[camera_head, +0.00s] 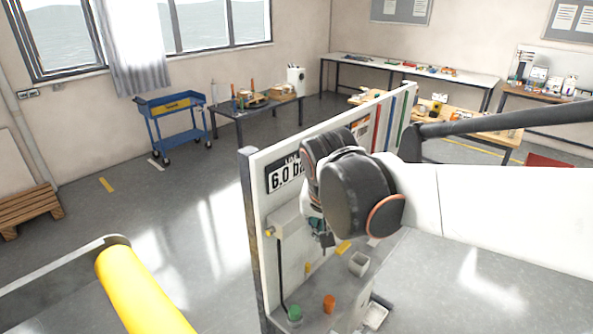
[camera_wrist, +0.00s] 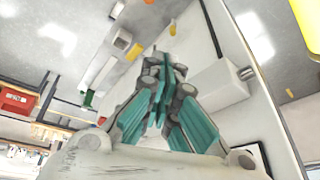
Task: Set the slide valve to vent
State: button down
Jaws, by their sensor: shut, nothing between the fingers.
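No part is labelled as the slide valve, and I cannot tell its setting. A pale box (camera_head: 285,226) with a small yellow end is fixed to the white upright panel (camera_head: 262,185), with a dark line running down from it. A pale box (camera_wrist: 218,84) on the panel also shows in the wrist view, right of my gripper. My gripper (camera_head: 326,241) is in front of the panel, right of the box and apart from it, partly hidden by my arm. In the wrist view my gripper (camera_wrist: 166,66) has its teal-padded fingers together and holds nothing.
A green-topped item (camera_head: 294,314), an orange cup (camera_head: 329,303) and an open grey container (camera_head: 359,263) stand on the bench below. A yellow piece (camera_head: 343,247) shows by my gripper. A yellow cylinder (camera_head: 145,291) is at front left. A blue cart (camera_head: 172,105) stands behind, with open floor between.

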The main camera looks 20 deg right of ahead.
jog(key=w+d+r+m+g+h+p, duration=0.1)
jog(key=w+r+m+p, duration=0.4)
jog(key=p, duration=0.6)
jog(key=w+r+g, duration=0.1)
jog(key=w+r, duration=0.1)
jog(key=w, duration=0.1)
jog(key=shift+w+d+r, duration=0.2)
jog(key=shift+d, duration=0.05)
jog(key=x, duration=1)
jog(key=shift+d+p, duration=0.25)
jog(key=shift+p, duration=0.2)
jog(key=shift+s, duration=0.1)
